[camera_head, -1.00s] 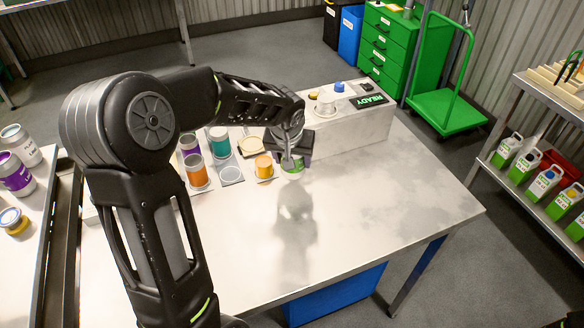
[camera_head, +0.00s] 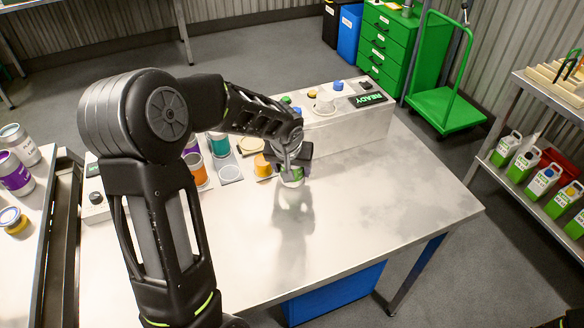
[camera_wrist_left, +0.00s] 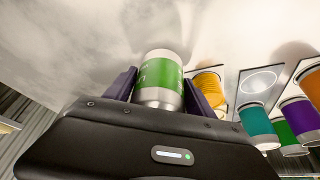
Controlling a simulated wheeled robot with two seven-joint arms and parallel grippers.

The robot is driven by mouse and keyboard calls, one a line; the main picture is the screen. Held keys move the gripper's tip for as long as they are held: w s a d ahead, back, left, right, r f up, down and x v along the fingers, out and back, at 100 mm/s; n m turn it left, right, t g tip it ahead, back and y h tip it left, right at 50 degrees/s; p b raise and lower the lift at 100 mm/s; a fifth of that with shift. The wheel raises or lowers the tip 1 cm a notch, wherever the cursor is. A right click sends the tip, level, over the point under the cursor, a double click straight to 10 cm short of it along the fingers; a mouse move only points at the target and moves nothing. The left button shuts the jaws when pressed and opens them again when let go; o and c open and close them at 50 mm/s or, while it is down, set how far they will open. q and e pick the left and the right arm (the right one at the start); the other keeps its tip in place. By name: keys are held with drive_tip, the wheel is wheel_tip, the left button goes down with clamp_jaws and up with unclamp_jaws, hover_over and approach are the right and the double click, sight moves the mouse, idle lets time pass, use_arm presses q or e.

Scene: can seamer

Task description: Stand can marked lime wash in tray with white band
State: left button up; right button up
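A silver can with a green label (camera_wrist_left: 160,75) sits between the two fingers of my left gripper (camera_wrist_left: 162,90) in the left wrist view, with both fingers against its sides. Its label lettering is too small to read. In the head view my left gripper (camera_head: 292,160) holds this can (camera_head: 292,179) over the middle of the table, right of the other cans, with a shadow on the table below. An empty grey tray with a pale ring (camera_head: 230,173) lies left of the yellow can; it also shows in the left wrist view (camera_wrist_left: 260,81). My right gripper is not in view.
Near the empty tray stand an orange can (camera_head: 197,172), a teal can (camera_head: 219,145) and a yellow can (camera_head: 263,166). A tan tray (camera_head: 250,145) looks empty. The seamer (camera_head: 345,122) with a READY display is behind. The table's front right (camera_head: 390,215) is clear.

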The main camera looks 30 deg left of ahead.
use_arm(q)
drive_tip(key=o, duration=0.3)
drive_tip(key=shift+r, duration=0.15)
drive_tip(key=shift+r, duration=0.15)
drive_tip(key=v, duration=1.1)
drive_tip(key=shift+s+d+r+b, duration=0.1)
drive_tip(key=shift+s+r+b, duration=0.1)
drive_tip(key=shift+r+b, duration=0.2)
drive_tip(key=shift+f, duration=0.1)
